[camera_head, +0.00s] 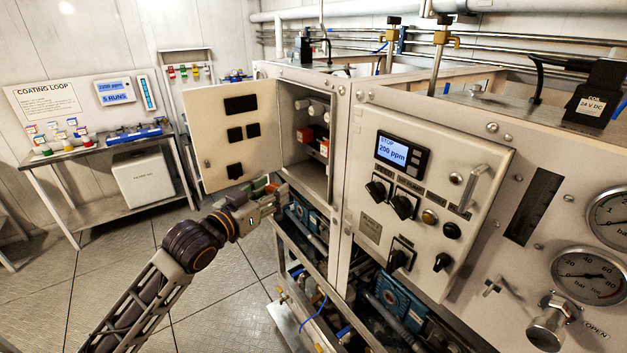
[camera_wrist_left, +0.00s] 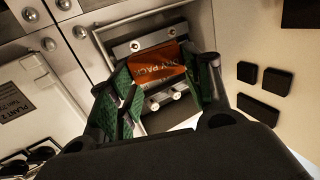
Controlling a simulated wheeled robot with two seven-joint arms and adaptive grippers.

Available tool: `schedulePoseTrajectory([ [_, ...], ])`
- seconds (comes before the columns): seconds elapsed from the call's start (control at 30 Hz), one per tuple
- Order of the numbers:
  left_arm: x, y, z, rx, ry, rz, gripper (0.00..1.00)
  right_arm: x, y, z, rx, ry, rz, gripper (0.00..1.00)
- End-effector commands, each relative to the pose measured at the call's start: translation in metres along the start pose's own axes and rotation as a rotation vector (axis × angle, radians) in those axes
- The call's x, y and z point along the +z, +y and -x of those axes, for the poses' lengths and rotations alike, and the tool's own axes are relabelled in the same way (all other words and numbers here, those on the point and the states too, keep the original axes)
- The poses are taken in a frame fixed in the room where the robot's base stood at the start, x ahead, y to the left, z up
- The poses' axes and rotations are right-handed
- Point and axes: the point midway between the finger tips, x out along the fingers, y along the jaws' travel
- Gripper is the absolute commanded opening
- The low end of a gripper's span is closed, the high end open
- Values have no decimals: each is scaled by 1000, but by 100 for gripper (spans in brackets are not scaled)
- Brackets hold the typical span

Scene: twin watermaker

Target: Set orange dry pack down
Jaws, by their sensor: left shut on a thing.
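The orange dry pack (camera_wrist_left: 158,64) shows in the left wrist view between the green-padded fingers of my left gripper (camera_wrist_left: 163,82), with its printed label facing the camera. My left gripper is shut on it. In the head view my left gripper (camera_head: 268,197) is just in front of the open cabinet (camera_head: 318,172), near its lower left edge and below its open door (camera_head: 236,140). The pack is mostly hidden there by the fingers. My right gripper is in neither view.
The control panel (camera_head: 430,200) with knobs and a handle is right of the cabinet. Blue pump units (camera_head: 400,300) and pipework lie below. A side table (camera_head: 95,146) with coloured bottles stands at the left. The floor between is clear.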

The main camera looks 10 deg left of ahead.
Motion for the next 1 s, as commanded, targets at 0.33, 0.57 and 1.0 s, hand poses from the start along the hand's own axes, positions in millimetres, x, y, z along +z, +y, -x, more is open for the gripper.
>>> schedulePoseTrajectory([
  [0.33, 1, 0, 0, -2, 0, 1, 26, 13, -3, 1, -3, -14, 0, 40],
  [0.57, 0, 0, -2, -2, 0, 1, 26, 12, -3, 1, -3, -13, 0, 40],
  [1.0, -3, -1, -36, -3, 1, 1, 26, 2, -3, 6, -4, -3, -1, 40],
])
